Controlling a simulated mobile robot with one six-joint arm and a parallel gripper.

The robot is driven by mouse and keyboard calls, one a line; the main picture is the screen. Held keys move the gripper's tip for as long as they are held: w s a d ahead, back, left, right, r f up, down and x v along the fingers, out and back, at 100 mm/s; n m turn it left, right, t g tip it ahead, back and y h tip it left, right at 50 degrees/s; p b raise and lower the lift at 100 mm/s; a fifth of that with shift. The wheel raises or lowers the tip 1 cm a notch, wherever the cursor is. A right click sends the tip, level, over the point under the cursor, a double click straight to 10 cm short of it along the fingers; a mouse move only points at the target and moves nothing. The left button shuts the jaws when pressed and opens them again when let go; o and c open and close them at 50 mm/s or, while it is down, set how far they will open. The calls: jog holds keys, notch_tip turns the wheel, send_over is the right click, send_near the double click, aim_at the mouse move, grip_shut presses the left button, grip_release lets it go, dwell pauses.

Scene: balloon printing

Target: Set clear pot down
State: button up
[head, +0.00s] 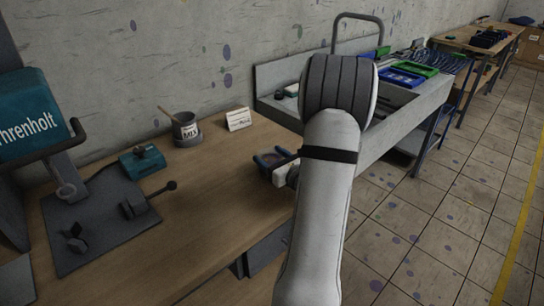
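My gripper (273,159) is low over the right end of the wooden bench, at the left of my arm. Its dark blue fingers stand apart, around a small dark, reddish-brown see-through thing, which seems to be the clear pot (274,158). The pot's outline is faint, and my arm hides part of the view behind it. I cannot tell whether its base touches the bench. The wooden bench (215,190) has bare top to the left of the gripper.
A grey labelled pot (187,131) with a stick in it and a white card (238,119) stand at the back of the bench. A teal device (142,161) and dark mat (100,235) are at left. A grey sink unit (400,125) adjoins at right.

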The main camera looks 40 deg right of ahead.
jog(key=o, duration=0.4)
